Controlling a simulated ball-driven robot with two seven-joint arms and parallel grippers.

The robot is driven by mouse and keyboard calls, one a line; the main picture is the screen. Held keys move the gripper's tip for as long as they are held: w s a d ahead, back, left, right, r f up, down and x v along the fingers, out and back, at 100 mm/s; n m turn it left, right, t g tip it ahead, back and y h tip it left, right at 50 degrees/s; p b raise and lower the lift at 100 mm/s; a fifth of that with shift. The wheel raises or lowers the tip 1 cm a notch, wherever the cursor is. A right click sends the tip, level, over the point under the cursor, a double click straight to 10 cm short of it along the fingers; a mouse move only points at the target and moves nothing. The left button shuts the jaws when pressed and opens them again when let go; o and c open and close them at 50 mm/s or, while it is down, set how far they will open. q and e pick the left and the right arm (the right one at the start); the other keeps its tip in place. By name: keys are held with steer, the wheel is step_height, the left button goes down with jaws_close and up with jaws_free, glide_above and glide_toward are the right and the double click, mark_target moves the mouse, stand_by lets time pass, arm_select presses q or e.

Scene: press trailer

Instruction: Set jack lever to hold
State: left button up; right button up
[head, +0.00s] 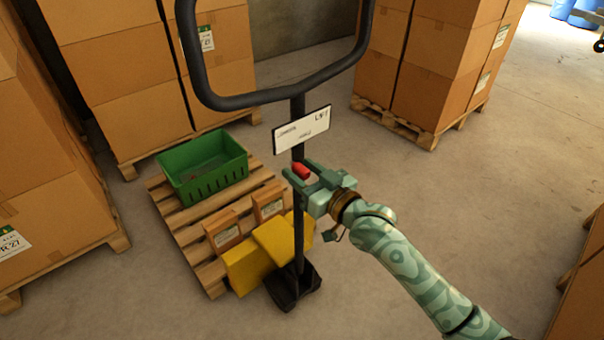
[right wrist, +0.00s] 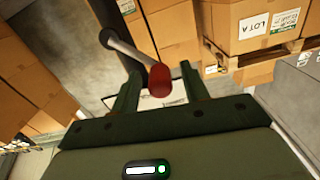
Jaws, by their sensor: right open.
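The jack lever has a red knob (head: 302,171) and sits on the black post (head: 299,226) of the pallet jack, just below a white sign (head: 302,130). In the right wrist view its grey rod (right wrist: 128,47) runs from the upper left to the red knob (right wrist: 160,80). My right gripper (head: 298,169) is open at the lever, with the knob between its fingers in the picture. A gap shows on both sides of the knob in the wrist view, and I see no grip on it. The sign's small writing is too small to read. My left gripper is not in view.
The jack's black loop handle (head: 262,99) rises above the sign. A wooden pallet (head: 180,218) on the left carries a green crate (head: 207,178) and small boxes. Yellow jack parts (head: 247,267) stand by the post. Stacked cartons (head: 440,60) stand behind. Open floor lies at right.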

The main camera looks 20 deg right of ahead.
jaws_close()
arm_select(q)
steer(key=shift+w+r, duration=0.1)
arm_select(e)
steer(key=shift+r, duration=0.1)
